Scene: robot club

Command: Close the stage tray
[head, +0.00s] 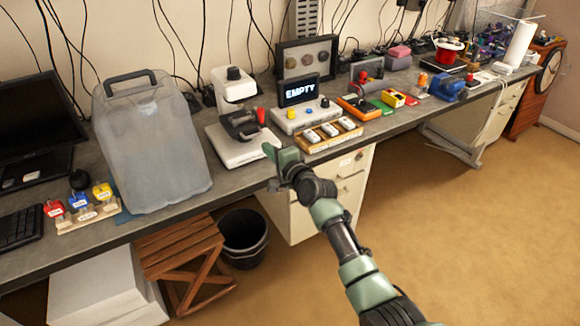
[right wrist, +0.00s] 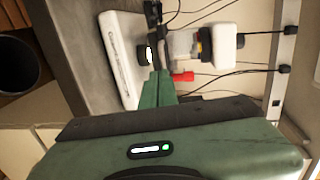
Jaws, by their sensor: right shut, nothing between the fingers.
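A white microscope-like device (head: 232,85) stands on the bench, left of the "EMPTY" display. A black stage part (head: 238,125) sits above its white base (head: 240,154), with a red knob (head: 261,115) at its right. I cannot tell for sure which part is the stage tray or how far out it is. My right gripper (head: 271,152) is shut and empty at the front right of the base. In the right wrist view its green fingers (right wrist: 157,88) point at the device, close to the red knob (right wrist: 182,77) and the white base (right wrist: 122,60). My left gripper is not in view.
A large translucent container (head: 150,145) stands left of the device. Right of it are the "EMPTY" display box (head: 300,95) and a wooden tray (head: 328,140) with several white pieces. A black bin (head: 244,238) and a wooden stool (head: 183,255) stand below the bench edge.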

